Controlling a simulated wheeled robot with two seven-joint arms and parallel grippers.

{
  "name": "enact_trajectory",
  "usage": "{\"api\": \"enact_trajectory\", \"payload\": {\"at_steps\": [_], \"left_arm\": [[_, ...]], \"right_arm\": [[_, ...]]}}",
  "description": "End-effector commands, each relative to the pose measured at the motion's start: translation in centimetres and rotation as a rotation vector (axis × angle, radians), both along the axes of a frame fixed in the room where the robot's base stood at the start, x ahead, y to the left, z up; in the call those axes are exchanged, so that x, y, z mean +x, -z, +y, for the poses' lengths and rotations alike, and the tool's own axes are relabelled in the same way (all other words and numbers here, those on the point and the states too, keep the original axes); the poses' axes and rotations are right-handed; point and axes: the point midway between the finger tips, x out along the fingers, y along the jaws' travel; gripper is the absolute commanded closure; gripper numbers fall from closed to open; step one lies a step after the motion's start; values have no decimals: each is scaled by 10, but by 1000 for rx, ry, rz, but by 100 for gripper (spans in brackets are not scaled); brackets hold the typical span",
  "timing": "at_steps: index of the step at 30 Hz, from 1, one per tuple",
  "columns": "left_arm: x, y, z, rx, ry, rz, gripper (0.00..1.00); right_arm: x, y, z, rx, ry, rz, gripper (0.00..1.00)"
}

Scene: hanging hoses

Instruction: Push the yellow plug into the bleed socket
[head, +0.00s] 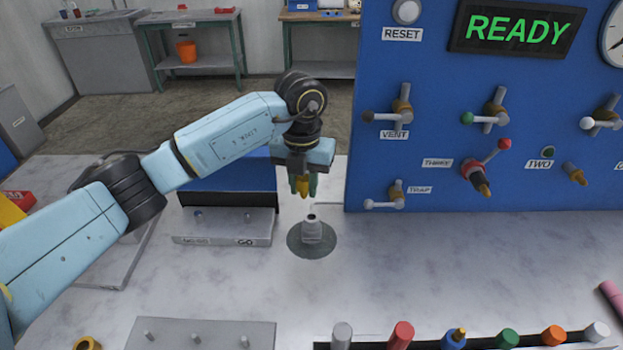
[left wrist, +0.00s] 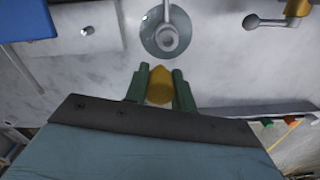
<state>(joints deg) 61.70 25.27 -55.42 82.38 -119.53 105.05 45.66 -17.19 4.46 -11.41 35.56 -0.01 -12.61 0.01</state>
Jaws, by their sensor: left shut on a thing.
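My left gripper (head: 303,186) points down with its green fingers shut on the yellow plug (head: 302,187). In the left wrist view the yellow plug (left wrist: 160,86) sits between the two green fingers (left wrist: 158,88). A grey upright socket (head: 312,229) stands on a dark round base on the table, just below the plug. It also shows in the left wrist view (left wrist: 167,37), ahead of the fingertips. The plug and the socket are apart. No label can be read on this socket, so I cannot tell from writing that it is the bleed socket. My right gripper is not in view.
A blue panel (head: 420,150) with valves stands close on the right. A grey plate with pegs (head: 222,228) lies left of the socket. Another pegged plate (head: 200,335) and a rack of coloured plugs (head: 480,343) are at the front. Bare table lies around the socket.

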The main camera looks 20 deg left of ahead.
Motion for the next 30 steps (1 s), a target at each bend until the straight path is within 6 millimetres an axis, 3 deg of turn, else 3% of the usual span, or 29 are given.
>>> {"api": "enact_trajectory", "payload": {"at_steps": [6,12,18,30], "left_arm": [[11,1,-7,-3,-500,10,100],[16,3,-11,0,-798,15,100],[18,3,-12,0,-897,16,100],[18,2,-11,0,-898,15,100]], "right_arm": [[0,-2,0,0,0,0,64],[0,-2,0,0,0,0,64],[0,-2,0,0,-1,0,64],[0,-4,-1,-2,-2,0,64]]}}
